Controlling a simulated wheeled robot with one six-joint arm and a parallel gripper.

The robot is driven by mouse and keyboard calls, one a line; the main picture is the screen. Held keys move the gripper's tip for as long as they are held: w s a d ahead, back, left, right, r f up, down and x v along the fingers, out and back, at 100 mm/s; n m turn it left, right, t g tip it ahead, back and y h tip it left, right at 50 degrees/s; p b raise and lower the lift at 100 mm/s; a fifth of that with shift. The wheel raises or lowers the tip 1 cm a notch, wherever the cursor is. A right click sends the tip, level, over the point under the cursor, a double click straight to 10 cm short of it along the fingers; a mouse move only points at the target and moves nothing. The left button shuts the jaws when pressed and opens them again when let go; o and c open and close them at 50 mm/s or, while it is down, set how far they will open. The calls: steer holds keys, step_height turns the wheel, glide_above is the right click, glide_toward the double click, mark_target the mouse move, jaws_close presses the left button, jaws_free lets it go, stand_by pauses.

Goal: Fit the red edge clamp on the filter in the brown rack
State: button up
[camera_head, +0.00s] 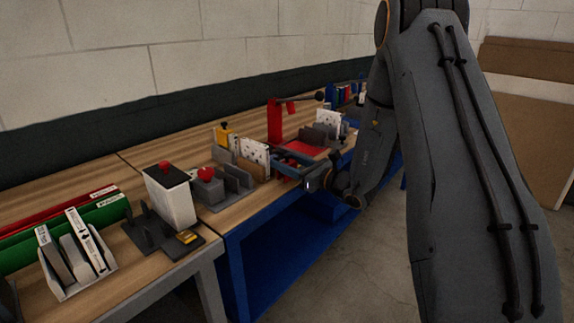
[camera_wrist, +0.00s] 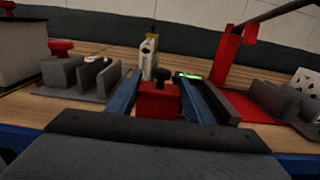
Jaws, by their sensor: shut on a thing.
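My gripper (camera_wrist: 160,95) is shut on the red edge clamp (camera_wrist: 158,100), a red block with a black knob, held between its two blue fingers in the wrist view. In the head view my gripper (camera_head: 285,166) is over the bench's front edge, and the clamp cannot be made out clearly. In the head view a white spotted filter (camera_head: 255,151) stands among tan and grey uprights left of my gripper. The brown rack's base is mostly hidden.
A red press (camera_head: 274,122) with a lever stands right of the filter. Grey slotted holders (camera_head: 238,179) and a white bin (camera_head: 171,200) with a black lid stand left. Green and red binders (camera_head: 107,213) lie farther left. Floor (camera_head: 340,265) is clear in front of the bench.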

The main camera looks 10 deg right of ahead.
steer(key=shift+f, duration=0.55)
steer(key=shift+f, duration=0.15)
steer(key=o, duration=1.1)
